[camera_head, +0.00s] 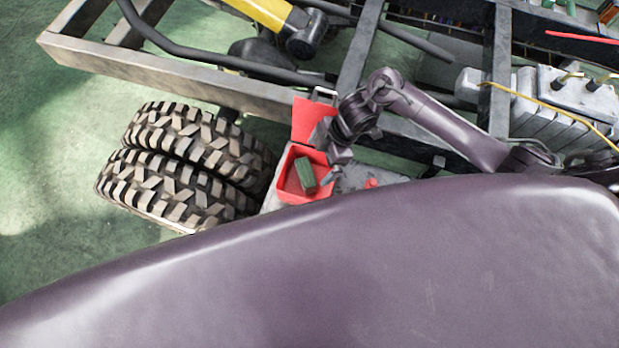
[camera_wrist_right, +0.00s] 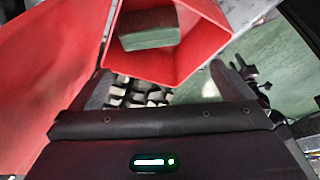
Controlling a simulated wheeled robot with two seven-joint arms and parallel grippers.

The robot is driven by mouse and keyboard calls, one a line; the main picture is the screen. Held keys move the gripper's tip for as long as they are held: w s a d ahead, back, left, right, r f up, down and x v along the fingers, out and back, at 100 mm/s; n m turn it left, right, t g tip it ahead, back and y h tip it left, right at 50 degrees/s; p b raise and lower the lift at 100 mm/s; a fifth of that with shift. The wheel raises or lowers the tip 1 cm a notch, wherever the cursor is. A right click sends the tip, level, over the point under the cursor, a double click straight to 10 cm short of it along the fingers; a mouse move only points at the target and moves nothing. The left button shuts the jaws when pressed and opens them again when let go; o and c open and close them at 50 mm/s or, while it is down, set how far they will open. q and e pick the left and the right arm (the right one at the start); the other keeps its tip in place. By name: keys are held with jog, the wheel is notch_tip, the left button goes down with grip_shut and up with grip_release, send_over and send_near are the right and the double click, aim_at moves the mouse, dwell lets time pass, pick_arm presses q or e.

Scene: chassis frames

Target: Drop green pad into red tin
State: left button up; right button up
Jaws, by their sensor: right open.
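The red tin (camera_head: 287,172) stands on a pale grey surface beside the tires, its red lid (camera_head: 307,120) raised. The green pad (camera_head: 306,176) is inside the tin, seen within its red walls. Whether a finger touches the tin is unclear. My left gripper is not in view.
Large treaded tires (camera_head: 175,170) stand left of the tin. A metal chassis frame (camera_head: 190,77) crosses behind the tin and my right arm. A small red object (camera_head: 371,183) lies right of the tin. A ribbed grey unit with a yellow cable (camera_head: 560,95) is at the right.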

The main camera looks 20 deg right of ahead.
jog(key=v, duration=0.7)
jog(key=shift+r, duration=0.25)
jog(key=shift+d, duration=0.1)
